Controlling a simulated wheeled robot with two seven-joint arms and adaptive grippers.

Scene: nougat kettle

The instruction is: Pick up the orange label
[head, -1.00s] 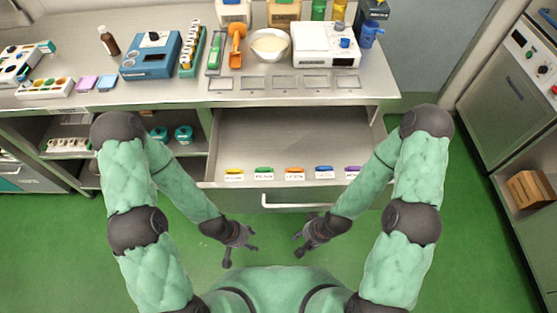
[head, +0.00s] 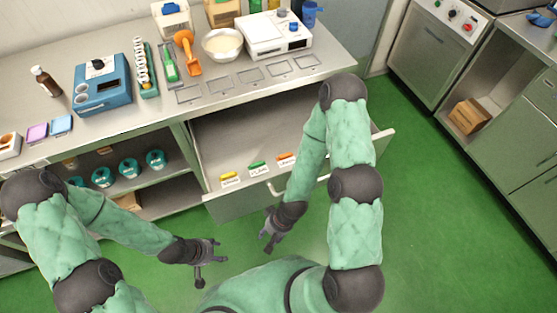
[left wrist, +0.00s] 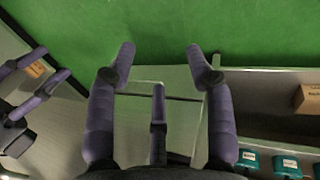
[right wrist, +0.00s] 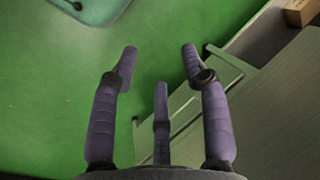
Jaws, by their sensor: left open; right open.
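The orange label (head: 286,157) lies in the open drawer near its front edge, right of the green label (head: 257,166) and the yellow label (head: 229,177). My right arm covers the drawer to the right of it. My right gripper (head: 270,242) is open and empty, in front of the drawer and below the orange label in the head view. Its spread fingers show in the right wrist view (right wrist: 160,60). My left gripper (head: 207,264) is open and empty, further left over the green floor. Its fingers also show in the left wrist view (left wrist: 160,60).
The drawer (head: 215,139) is pulled out below the counter (head: 130,123). On the counter stand a white bowl (head: 222,44), an orange scoop (head: 187,50), a blue device (head: 103,88) and a white scale (head: 268,38). Teal containers (head: 129,169) fill a shelf at left.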

